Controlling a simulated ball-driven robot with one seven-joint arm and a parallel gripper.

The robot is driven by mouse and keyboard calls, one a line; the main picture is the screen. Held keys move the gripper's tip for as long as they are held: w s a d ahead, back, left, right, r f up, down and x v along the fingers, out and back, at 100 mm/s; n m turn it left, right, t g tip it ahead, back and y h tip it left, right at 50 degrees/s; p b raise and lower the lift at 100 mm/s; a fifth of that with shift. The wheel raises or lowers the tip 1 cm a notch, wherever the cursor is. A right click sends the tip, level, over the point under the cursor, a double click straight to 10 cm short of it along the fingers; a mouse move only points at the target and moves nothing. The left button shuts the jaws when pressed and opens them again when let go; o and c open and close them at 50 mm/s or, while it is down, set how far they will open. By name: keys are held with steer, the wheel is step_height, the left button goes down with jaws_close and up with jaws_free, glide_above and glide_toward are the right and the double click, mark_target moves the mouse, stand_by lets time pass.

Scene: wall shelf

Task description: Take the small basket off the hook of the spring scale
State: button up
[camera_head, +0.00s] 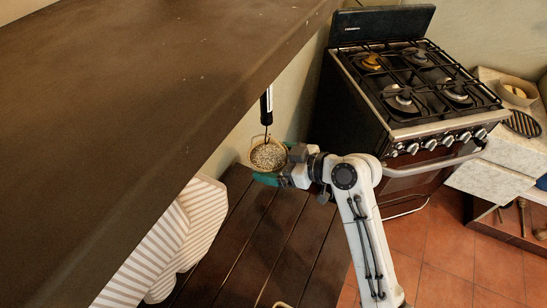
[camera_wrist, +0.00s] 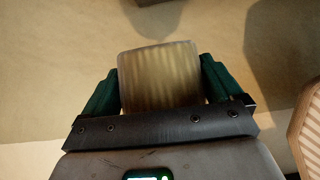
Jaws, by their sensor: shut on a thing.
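The small basket (camera_head: 268,156) is round and light-coloured, with grainy, speckled contents, in the head view. It hangs below the dark spring scale (camera_head: 266,105) under the shelf edge. A thin dark hook or handle runs between them; whether it still bears on the hook is too small to tell. My gripper (camera_head: 268,166) is at the basket from the right, with a green finger showing along its lower side. In the wrist view the basket (camera_wrist: 160,78) sits between both green fingers of my gripper (camera_wrist: 160,80), which is shut on its sides.
A broad dark shelf (camera_head: 150,80) fills the upper left. Striped oven mitts or cloths (camera_head: 175,235) hang below it. A slatted dark wooden surface (camera_head: 270,240) lies underneath. A black gas stove (camera_head: 415,90) stands to the right, with a bowl (camera_head: 517,91) on the counter beyond.

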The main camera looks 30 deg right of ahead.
steer(key=shift+r, duration=0.15)
steer(key=shift+w+d+r+p, duration=0.25)
steer(key=shift+d+r+p, duration=0.15)
steer(key=shift+r, duration=0.25)
steer(key=w+d+b, duration=0.2)
steer(key=w+d, duration=0.1)
steer(key=d, duration=0.2)
steer(key=shift+w, duration=0.3)
stand_by(0.3)
stand_by(0.4)
steer(key=shift+c, duration=0.6)
